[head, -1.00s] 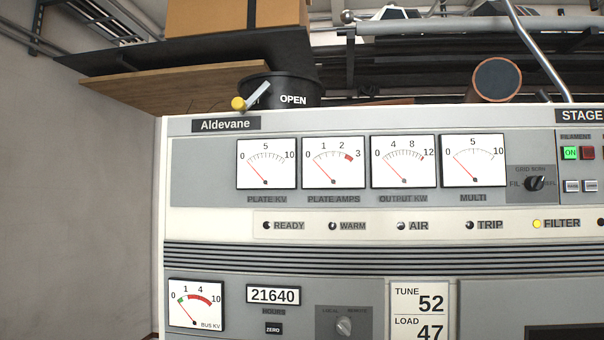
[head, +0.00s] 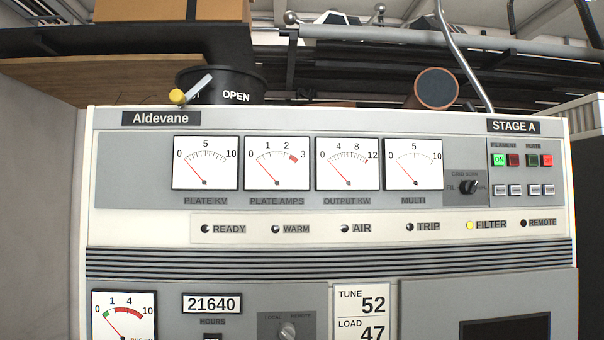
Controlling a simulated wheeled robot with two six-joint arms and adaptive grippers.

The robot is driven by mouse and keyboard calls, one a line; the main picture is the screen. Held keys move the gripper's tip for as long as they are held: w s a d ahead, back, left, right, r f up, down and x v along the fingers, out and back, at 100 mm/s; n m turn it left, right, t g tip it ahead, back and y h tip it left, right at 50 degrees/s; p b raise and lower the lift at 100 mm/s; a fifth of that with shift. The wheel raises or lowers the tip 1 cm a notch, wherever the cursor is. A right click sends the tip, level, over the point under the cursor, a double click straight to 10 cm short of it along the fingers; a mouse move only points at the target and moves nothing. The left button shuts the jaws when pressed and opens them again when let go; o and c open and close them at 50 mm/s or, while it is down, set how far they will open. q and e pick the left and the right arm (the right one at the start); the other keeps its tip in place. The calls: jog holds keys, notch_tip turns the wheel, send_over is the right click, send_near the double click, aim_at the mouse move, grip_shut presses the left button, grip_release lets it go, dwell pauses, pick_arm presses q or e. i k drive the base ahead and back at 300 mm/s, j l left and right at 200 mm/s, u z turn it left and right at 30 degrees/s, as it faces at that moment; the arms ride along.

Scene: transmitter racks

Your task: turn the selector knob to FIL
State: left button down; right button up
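The selector knob (head: 468,187) is a small black knob on the upper panel, just right of the MULTI meter (head: 413,163). Small print around it reads FIL at its left and GRID SCRN above; the label at its right is too small to read surely. The knob's pointer looks turned to the right, away from FIL, but it is too small to be certain. The MULTI needle rests near 0. Neither of my grippers shows in the head view.
The grey Aldevane cabinet (head: 330,232) fills the front. Right of the knob are the lit green ON button (head: 499,160) and several other buttons. A grey LOCAL/REMOTE knob (head: 288,331) sits lower. The FILTER lamp (head: 470,225) glows yellow. A black drum (head: 225,84) stands behind.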

aim_at(467, 187)
jog(key=i+l, duration=0.2)
jog(key=l, duration=0.15)
jog(key=i+l+u, duration=0.1)
jog(key=l, duration=1.5)
jog(key=i+l+u, duration=0.15)
jog(key=l, duration=1.5)
